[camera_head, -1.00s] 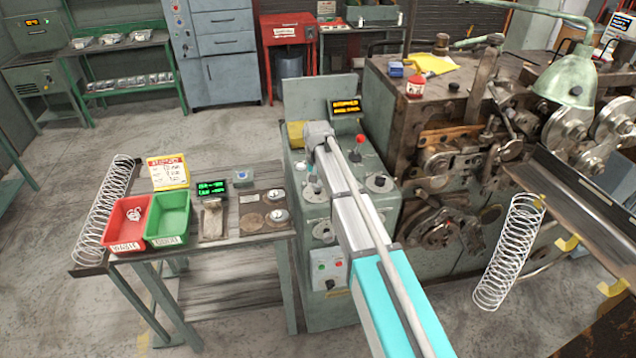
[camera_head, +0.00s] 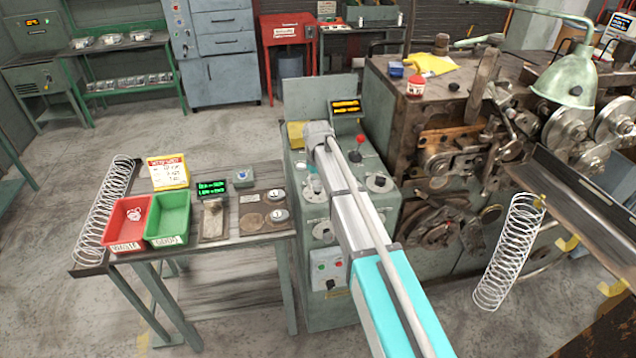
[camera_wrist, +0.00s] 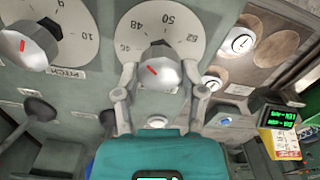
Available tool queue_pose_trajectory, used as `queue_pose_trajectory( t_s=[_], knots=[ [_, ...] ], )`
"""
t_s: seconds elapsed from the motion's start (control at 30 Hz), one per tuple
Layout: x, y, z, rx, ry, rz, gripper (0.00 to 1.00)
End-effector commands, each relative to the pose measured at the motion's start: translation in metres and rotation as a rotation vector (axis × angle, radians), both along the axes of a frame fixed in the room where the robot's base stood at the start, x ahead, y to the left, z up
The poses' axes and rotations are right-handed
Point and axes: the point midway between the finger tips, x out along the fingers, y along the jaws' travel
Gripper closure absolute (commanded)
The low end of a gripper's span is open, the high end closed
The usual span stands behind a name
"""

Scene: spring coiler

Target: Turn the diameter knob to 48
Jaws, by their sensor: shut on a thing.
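The diameter knob (camera_wrist: 170,75) is a grey knob with a red mark, on a pale round dial (camera_wrist: 185,20) numbered 46, 48, 50 and 52 in the wrist view. My gripper (camera_wrist: 160,88) has one finger on each side of the knob and is shut on it. The red mark slants up and left, toward the 46–48 side; its exact reading is hard to tell. In the head view my arm covers much of the panel, and the knob cannot be made out.
A second knob (camera_wrist: 30,45), on a dial labelled PITCH, is left of my gripper in the wrist view. A red-topped lever (camera_head: 359,148) and a small lit display (camera_head: 346,107) rise from the console. A side table holds a red bin (camera_head: 128,222) and a green bin (camera_head: 168,217).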

Motion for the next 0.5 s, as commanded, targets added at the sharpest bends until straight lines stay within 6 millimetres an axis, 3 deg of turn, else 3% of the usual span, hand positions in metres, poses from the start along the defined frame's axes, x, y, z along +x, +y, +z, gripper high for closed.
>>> queue_pose_trajectory(
  t_s=[0.27, 0.3, 0.43, 0.5],
  knots=[
    [-0.0006, -0.0009, -0.0003, -0.003, 0.001, -0.001, 0.95],
    [-0.0006, -0.0009, -0.0003, -0.002, 0.001, -0.001, 0.4],
    [-0.0005, -0.0005, -0.0002, -0.001, 0.0, -0.001, 0.15],
    [-0.0005, -0.0003, -0.0002, -0.001, 0.0, -0.001, 0.13]
  ],
)
